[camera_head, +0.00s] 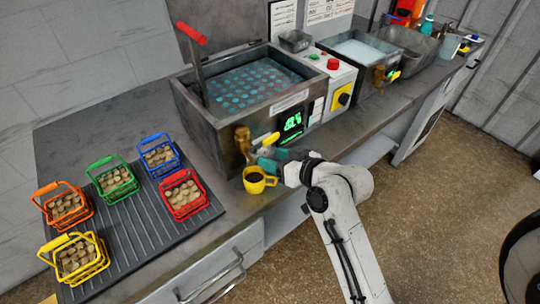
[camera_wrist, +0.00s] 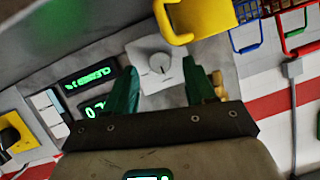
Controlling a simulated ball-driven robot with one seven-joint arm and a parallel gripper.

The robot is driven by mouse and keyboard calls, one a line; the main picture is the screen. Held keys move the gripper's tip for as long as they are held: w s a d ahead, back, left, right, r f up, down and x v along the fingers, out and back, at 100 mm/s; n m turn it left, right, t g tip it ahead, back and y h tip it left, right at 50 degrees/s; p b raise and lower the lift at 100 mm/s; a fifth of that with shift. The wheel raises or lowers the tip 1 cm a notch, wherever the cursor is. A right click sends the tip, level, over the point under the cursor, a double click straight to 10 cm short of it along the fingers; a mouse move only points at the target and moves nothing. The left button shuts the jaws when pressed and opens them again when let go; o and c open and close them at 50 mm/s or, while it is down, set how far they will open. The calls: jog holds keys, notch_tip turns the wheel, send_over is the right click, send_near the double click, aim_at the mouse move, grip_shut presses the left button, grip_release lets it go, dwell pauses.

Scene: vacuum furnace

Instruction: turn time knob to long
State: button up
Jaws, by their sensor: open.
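A round light-grey knob (camera_wrist: 160,63) with a small pointer mark sits on a pale square plate on the front panel. I take it for the time knob; no label is readable. My gripper (camera_wrist: 160,70) is open, and its teal fingers appear on either side of the knob in the wrist view. I cannot tell whether they touch it or stop short of it. In the head view my gripper (camera_head: 272,160) is low against the front of the bath unit (camera_head: 205,135), hiding the knob. Green lit displays (camera_wrist: 90,78) are left of the knob in the wrist view.
A yellow mug (camera_head: 257,186) with dark contents stands close to my gripper; it also shows in the wrist view (camera_wrist: 200,17). A brass tap (camera_head: 243,138) is just above. Coloured baskets, including a red one (camera_head: 183,195), stand left.

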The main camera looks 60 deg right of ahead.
jog(key=shift+x, duration=1.1)
grip_shut()
